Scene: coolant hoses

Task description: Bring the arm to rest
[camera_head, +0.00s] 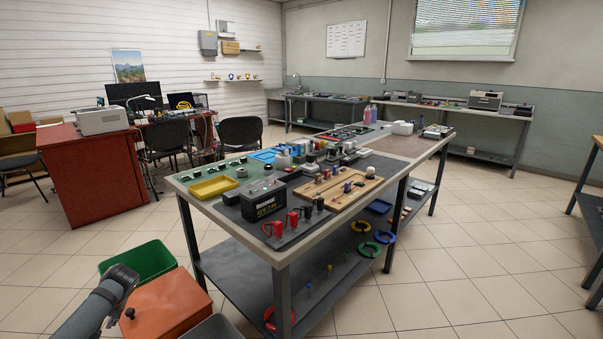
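Part of my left arm shows at the lower left of the head view, as a grey link with a dark rounded end. No gripper fingers can be made out on it. My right arm and its gripper are outside the picture. No coolant hose can be made out for certain. The workbench (262,245) stands in the middle, apart from the visible arm part. On its near end are a black battery (264,200), red and black clamps (293,219) and a wooden board (338,191) with small parts.
A green bin (138,262) and an orange box (168,303) are on the floor beside my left arm. A yellow tray (212,187) lies on the bench's left edge. Coloured rings (370,249) are on the lower shelf. The tiled floor (480,240) to the right is clear.

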